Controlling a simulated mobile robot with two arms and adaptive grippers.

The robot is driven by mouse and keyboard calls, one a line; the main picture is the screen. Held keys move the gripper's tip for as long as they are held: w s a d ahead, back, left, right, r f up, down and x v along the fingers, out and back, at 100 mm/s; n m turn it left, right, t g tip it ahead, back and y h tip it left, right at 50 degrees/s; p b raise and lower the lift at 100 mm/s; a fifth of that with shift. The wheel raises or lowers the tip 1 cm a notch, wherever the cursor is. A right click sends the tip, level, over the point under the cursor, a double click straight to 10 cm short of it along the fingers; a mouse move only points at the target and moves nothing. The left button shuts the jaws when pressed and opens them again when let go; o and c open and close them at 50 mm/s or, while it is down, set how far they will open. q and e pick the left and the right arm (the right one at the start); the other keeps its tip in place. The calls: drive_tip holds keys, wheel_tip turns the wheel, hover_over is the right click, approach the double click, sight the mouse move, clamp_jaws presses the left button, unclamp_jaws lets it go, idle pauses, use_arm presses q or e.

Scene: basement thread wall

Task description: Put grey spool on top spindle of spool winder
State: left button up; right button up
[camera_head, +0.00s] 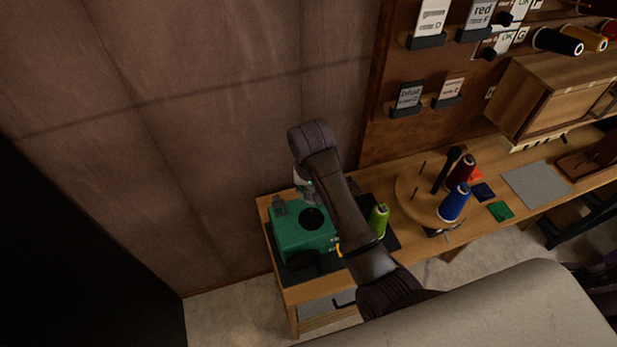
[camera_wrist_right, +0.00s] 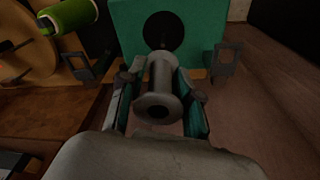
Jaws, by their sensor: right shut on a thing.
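The green spool winder (camera_head: 304,238) stands at the near left end of the wooden bench, with a dark round disc on it. It also fills the top middle of the right wrist view (camera_wrist_right: 195,20). My right gripper (camera_head: 306,187) is at the winder's back edge, mostly hidden behind my own arm in the head view. In the right wrist view it is shut on the grey spool (camera_wrist_right: 158,103), one finger on each side. The spool's far end points toward the winder's black disc. I cannot tell whether it touches the winder or a spindle. My left gripper is not in view.
A lime green spool (camera_head: 378,219) stands right of the winder. A round wooden stand (camera_head: 408,193) holds blue (camera_head: 454,204) and dark red (camera_head: 461,168) spools. A grey mat (camera_head: 537,186) lies farther right. A pegboard wall (camera_head: 375,130) with labels rises behind the bench.

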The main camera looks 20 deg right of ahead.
sight(311, 218)
drive_tip(key=shift+d+f, duration=0.1)
drive_tip(key=shift+f, duration=0.65)
wheel_tip(311, 218, down, 6)
drive_tip(key=shift+r, duration=0.15)
drive_tip(key=shift+f, duration=0.65)
drive_tip(key=shift+f, duration=0.4)
drive_tip(key=o, duration=0.8)
